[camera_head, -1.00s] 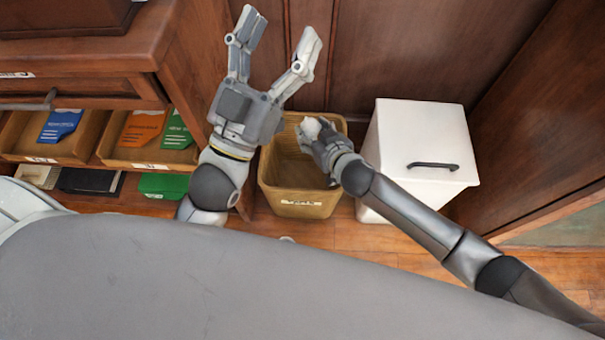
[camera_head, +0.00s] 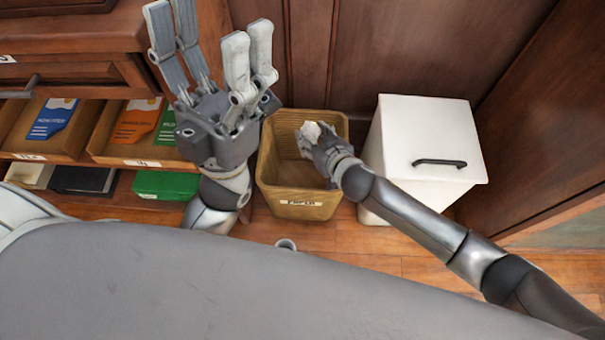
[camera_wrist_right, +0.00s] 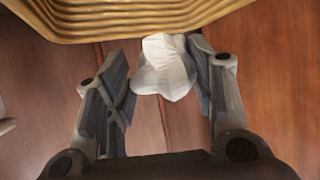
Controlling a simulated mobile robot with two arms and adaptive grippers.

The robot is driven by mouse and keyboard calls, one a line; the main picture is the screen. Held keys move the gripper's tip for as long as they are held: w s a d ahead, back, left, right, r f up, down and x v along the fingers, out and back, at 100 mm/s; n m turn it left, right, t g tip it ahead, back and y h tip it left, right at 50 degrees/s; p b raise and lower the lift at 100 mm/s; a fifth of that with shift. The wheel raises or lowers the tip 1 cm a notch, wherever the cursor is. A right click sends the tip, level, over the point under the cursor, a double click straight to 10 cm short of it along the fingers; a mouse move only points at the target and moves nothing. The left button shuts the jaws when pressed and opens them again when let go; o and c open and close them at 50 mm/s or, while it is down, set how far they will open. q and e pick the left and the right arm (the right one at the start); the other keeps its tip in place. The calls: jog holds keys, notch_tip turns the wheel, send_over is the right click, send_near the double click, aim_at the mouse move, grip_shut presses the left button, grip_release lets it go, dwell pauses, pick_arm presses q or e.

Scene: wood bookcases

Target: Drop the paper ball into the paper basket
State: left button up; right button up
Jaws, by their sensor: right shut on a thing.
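The paper basket (camera_head: 275,195) is a tan ribbed bin with a paper label on its front, standing on the floor at the middle of the head view. Its ribbed side shows at the top of the wrist view (camera_wrist_right: 120,22). My right gripper (camera_head: 312,135) is shut on the white crumpled paper ball (camera_head: 310,130) and holds it over the basket's open top, toward the back right. The ball shows between the fingers in the wrist view (camera_wrist_right: 165,68). My left gripper (camera_head: 208,32) is open and empty, raised left of the basket with fingers pointing up.
A white lidded bin (camera_head: 420,145) with a dark handle stands right of the basket. A wood bookcase (camera_head: 75,75) with trays of coloured folders and a green box (camera_head: 165,186) is at the left. Wood panels close off the back and right.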

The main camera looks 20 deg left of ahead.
jog(key=shift+f, duration=0.1)
dwell(0.3)
jog(key=o, duration=0.8)
jog(key=shift+s, duration=0.1)
jog(key=v, duration=1.2)
jog(key=shift+d, duration=0.1)
